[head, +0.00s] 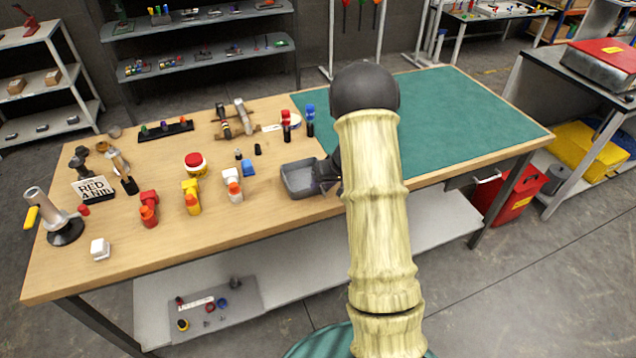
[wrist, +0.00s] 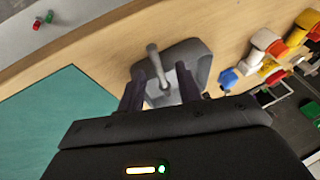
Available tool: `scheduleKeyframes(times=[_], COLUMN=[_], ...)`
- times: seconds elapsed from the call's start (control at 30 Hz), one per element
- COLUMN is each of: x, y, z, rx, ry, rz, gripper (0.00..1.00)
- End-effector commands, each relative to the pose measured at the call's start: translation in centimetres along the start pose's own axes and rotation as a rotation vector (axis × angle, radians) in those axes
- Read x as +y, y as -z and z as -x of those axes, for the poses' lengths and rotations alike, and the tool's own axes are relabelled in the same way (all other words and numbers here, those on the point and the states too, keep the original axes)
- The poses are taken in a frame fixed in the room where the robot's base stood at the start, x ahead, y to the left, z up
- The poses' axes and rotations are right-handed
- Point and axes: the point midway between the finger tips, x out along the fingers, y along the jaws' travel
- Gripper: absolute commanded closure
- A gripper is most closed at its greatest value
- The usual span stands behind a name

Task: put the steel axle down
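The steel axle (wrist: 156,68) is a light grey rod with a rounded end. In the wrist view it lies between my two fingers, over the shallow grey tray (wrist: 200,58). My gripper (wrist: 161,72) is open, with a visible gap between the axle and each finger. I cannot tell whether the axle rests on the tray floor or leans on its rim. In the head view the tray (head: 301,193) sits at the table's front edge. My gripper (head: 327,172) is at its right side, partly hidden by my arm, and the axle cannot be made out there.
Left of the tray stand white (head: 233,186), yellow (head: 191,197) and red (head: 148,208) bottle-like items. A blue piece (head: 247,167) is close to the tray. The green mat (head: 460,110) on the right is clear. A shelf with a grey board (head: 215,308) lies below the table.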

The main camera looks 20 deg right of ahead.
Motion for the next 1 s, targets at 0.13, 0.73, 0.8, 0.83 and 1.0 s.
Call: scheduleKeyframes(times=[0.13,0.73,0.8,0.83,1.0], x=[0.04,0.26,0.25,0.24,0.05], y=[-0.01,-0.03,-0.02,-0.02,0.19], z=[0.02,0.13,0.12,0.12,0.53], rx=[0.000,0.001,0.001,0.001,0.002], ry=[0.000,-0.001,-0.001,-0.001,-0.001], rz=[-0.001,-0.004,-0.004,-0.003,0.000], gripper=[0.65,1.00,1.00,1.00,1.00])
